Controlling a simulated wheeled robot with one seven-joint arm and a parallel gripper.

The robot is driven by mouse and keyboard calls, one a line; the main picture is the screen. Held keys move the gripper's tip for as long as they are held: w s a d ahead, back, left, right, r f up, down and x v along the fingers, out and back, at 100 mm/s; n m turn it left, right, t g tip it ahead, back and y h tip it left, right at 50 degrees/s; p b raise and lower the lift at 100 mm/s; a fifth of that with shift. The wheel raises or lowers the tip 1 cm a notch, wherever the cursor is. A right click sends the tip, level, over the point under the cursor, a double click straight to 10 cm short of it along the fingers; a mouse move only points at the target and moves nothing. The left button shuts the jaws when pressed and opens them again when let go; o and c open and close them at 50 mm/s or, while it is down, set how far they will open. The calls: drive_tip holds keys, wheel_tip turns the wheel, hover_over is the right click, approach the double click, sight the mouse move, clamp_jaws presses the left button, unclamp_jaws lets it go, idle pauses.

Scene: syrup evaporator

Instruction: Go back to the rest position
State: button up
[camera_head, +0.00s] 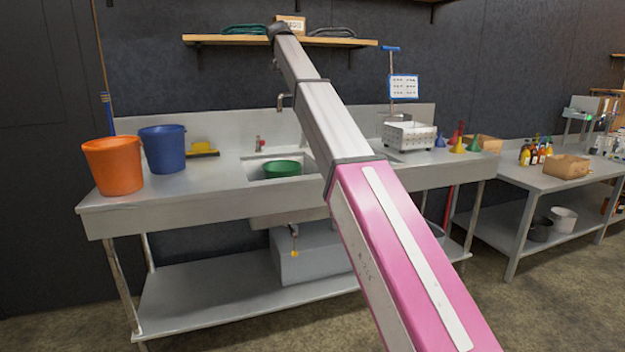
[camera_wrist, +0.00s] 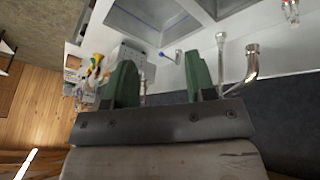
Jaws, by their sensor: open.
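My gripper (camera_wrist: 162,75) shows in the wrist view with its two green fingers wide apart and nothing between them. In the head view my arm reaches from the bottom right up and away over the sink bench, its far end in front of the wall shelf; the fingers cannot be made out there. The wrist view looks onto the bench from a turned angle, with the sink basins at the top and a metal tap (camera_wrist: 250,65) to the right of the fingers.
The steel sink bench (camera_head: 110,205) holds an orange bucket (camera_head: 113,167), a blue bucket (camera_head: 163,149), a green basin (camera_head: 282,169) in the sink and a white perforated crate (camera_head: 409,136). A wooden shelf (camera_head: 225,39) is above. A second table (camera_head: 520,178) with bottles stands right.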

drive_tip(key=s+d+f+n+g, duration=0.1)
drive_tip(key=s+d+f, duration=0.35)
drive_tip(key=f, duration=0.95)
drive_tip(key=s+d+f+n+y, duration=0.1)
drive_tip(key=s+d+f, duration=0.3)
drive_tip(key=f, duration=0.9)
drive_tip(key=s+d+f+n+g, duration=0.15)
drive_tip(key=d+f, duration=0.45)
drive_tip(key=f, duration=0.8)
drive_tip(key=s+d+f+y, duration=0.1)
drive_tip(key=s+d+f, duration=0.2)
drive_tip(key=s+f, duration=0.6)
drive_tip(key=s+d+f, duration=0.4)
drive_tip(key=s+f, duration=0.6)
drive_tip(key=s, duration=0.2)
drive_tip(key=s+d+f+y, duration=0.1)
drive_tip(key=s+d+f, duration=0.3)
drive_tip(key=s+f, duration=0.5)
drive_tip(key=shift+s+f+g+y, duration=0.3)
drive_tip(key=shift+s+f+g, duration=0.1)
drive_tip(key=shift+s, duration=0.5)
drive_tip(key=shift+d+n, duration=0.1)
drive_tip(key=shift+n, duration=0.15)
